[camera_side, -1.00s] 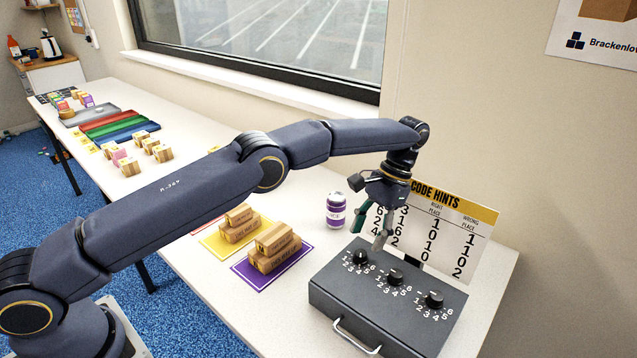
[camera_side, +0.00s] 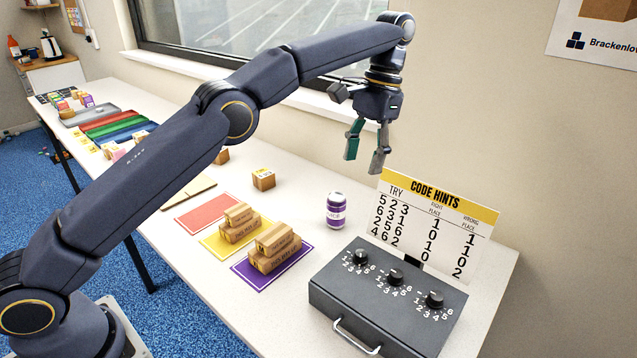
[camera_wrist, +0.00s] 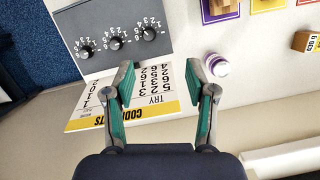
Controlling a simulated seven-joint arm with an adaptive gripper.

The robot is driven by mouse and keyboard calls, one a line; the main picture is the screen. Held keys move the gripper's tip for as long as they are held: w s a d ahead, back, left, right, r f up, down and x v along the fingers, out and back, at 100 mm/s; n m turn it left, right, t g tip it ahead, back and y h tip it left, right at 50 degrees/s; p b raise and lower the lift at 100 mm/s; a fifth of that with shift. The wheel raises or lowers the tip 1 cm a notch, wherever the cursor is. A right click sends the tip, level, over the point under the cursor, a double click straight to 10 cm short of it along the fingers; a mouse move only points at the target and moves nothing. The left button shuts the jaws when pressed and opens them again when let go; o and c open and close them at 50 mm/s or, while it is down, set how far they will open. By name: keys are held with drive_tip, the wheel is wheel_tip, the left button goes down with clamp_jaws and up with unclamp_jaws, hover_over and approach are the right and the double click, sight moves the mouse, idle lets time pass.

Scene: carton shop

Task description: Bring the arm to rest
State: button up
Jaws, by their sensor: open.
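My gripper (camera_side: 366,146) is raised well above the table, fingers pointing down, open and empty. It hangs above and behind the purple-and-white can in the side view. In the wrist view my gripper (camera_wrist: 162,84) shows two green-padded fingers spread apart, with the code hints card (camera_wrist: 150,106) below and between them. The arm is bent, with its elbow to the left of the gripper.
A grey box with three dials (camera_side: 385,300) stands at the table's front right. Behind it is the code hints card (camera_side: 432,222). The can (camera_side: 336,210) stands nearby. Cartons rest on yellow (camera_side: 213,243) and purple (camera_side: 250,277) mats; the red mat (camera_side: 207,212) looks empty.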

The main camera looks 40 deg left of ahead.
drive_tip(key=s+a+r+n+t, duration=0.1)
drive_tip(key=s+a+r+t, duration=0.1)
drive_tip(key=s+a+r, duration=0.45)
drive_tip(key=s+a+r+n+t, duration=0.1)
drive_tip(key=s+a+r+t, duration=0.15)
drive_tip(key=s+r, duration=0.65)
drive_tip(key=s+a+t, duration=0.2)
drive_tip(key=s+a, duration=0.2)
drive_tip(key=s, duration=0.4)
drive_tip(key=s+f+t, duration=0.1)
drive_tip(key=s+f, duration=0.2)
drive_tip(key=f, duration=0.4)
drive_tip(key=s+f, duration=0.3)
drive_tip(key=f, duration=0.4)
drive_tip(key=shift+s+a+f+t, duration=0.15)
drive_tip(key=shift+s+a+t, duration=0.2)
drive_tip(key=shift+a, duration=0.05)
